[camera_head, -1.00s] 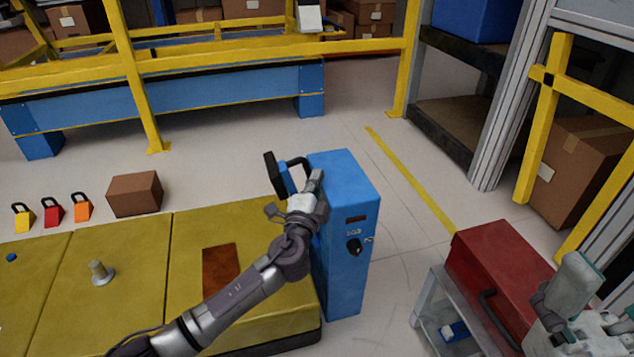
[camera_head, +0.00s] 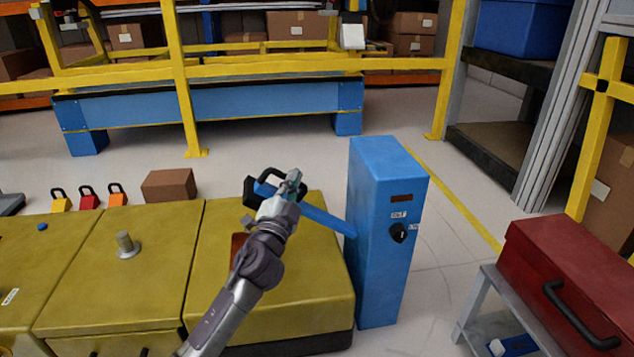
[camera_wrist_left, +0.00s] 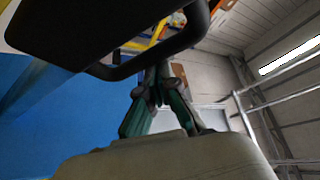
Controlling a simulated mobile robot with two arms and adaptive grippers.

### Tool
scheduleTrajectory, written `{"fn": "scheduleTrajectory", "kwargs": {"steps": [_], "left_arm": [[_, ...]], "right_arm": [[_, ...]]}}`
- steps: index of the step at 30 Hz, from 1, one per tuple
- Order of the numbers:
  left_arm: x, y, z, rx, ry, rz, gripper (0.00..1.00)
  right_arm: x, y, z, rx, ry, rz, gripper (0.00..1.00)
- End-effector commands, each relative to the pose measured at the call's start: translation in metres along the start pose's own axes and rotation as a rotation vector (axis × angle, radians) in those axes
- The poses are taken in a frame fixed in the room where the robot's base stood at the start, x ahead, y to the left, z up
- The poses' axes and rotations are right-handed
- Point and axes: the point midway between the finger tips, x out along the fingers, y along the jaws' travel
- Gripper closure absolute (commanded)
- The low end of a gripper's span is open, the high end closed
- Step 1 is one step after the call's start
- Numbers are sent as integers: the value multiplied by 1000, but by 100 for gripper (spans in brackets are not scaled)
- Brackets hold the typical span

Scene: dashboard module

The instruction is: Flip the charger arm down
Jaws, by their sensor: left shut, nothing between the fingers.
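The blue charger post (camera_head: 375,265) stands upright at the right end of the yellow base. Its blue charger arm (camera_head: 328,222) reaches out leftward over the base, rising toward the left in the picture. The arm's outer end has a black head (camera_head: 250,192) and a black looped handle (camera_head: 278,173). My left gripper (camera_head: 294,177) is shut and empty, right by the handle and the arm's outer part; I cannot tell whether it touches. In the left wrist view, the shut fingers (camera_wrist_left: 163,78) are beside the dark handle (camera_wrist_left: 150,62). My right gripper is out of view.
The yellow base (camera_head: 205,222) carries a metal stud (camera_head: 126,245). Behind it are colored padlocks (camera_head: 88,200) and a brown box (camera_head: 169,184). A red toolbox (camera_head: 570,275) sits on a grey stand at right. Yellow railing (camera_head: 300,67) runs across the back; floor between is clear.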

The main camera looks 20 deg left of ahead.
Motion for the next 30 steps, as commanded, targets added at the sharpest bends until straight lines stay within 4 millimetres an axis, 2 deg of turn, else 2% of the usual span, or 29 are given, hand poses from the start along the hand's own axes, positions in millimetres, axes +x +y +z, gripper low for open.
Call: {"fn": "scheduleTrajectory", "kwargs": {"steps": [1, 6, 15, 21, 30], "left_arm": [[-9, 5, 15, 2, -4, 2, 100], [-27, 10, 46, 2, -4, 2, 100], [-52, 24, 88, 0, -4, 2, 100], [-60, 32, 102, 0, -1, 2, 100], [-64, 36, 109, 1, -1, 2, 100]], "right_arm": [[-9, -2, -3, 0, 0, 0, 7], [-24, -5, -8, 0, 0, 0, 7], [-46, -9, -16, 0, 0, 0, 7], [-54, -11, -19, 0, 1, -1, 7], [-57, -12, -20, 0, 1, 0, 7]]}}
